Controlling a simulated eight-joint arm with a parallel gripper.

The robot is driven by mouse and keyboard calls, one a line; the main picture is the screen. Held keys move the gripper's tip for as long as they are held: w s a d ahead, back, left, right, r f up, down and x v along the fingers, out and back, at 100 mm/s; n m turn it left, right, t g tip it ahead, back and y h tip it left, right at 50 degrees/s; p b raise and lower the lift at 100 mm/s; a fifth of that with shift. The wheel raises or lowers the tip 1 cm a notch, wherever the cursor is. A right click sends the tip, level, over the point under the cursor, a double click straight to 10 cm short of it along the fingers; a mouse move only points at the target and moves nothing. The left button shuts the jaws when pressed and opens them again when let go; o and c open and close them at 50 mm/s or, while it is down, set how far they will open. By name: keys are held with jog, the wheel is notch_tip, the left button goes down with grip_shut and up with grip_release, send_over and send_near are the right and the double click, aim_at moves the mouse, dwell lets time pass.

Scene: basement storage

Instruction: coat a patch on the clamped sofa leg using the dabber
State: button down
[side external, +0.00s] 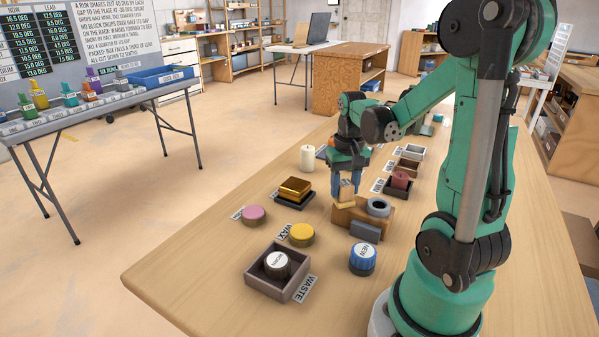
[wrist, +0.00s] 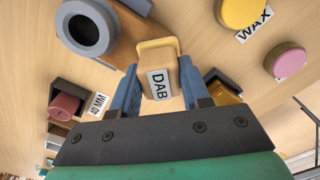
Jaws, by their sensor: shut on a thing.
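My gripper (side external: 347,186) is shut on the dabber (wrist: 158,84), a pale wooden block labelled DAB with a yellow pad at its far end. The blue fingers (wrist: 190,82) grip its sides. The brown wooden sofa leg (wrist: 137,28) lies just beyond the pad in the wrist view, with a grey ring (wrist: 88,26) at its left. In the side view the leg (side external: 345,214) is below and beside the dabber, next to the grey ring (side external: 378,207) and a grey block (side external: 365,231). I cannot tell whether the pad touches the leg.
Near the front are a waste box (side external: 265,284) holding a round WORN piece, a yellow WAX disc (side external: 301,236), a pink disc (side external: 254,216) and a blue NEW piece (side external: 362,260). A gold block (side external: 295,188) and candle (side external: 307,158) stand left; small trays (side external: 397,191) lie behind.

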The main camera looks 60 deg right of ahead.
jog(key=shift+a, duration=0.85)
jog(key=shift+d, duration=3.05)
notch_tip(320, 180, up, 8)
jog(key=shift+r, duration=0.1)
jog(key=w+a+r+n, duration=0.1)
jog(key=w+a+n, duration=0.3)
jog(key=a, duration=0.8)
jog(key=w+a+r+n, duration=0.2)
jog(key=w+a+n, duration=0.3)
jog(key=w+a, duration=0.4)
jog(key=a, duration=0.2)
jog(key=shift+a, duration=0.4)
jog(key=shift+w, duration=0.15)
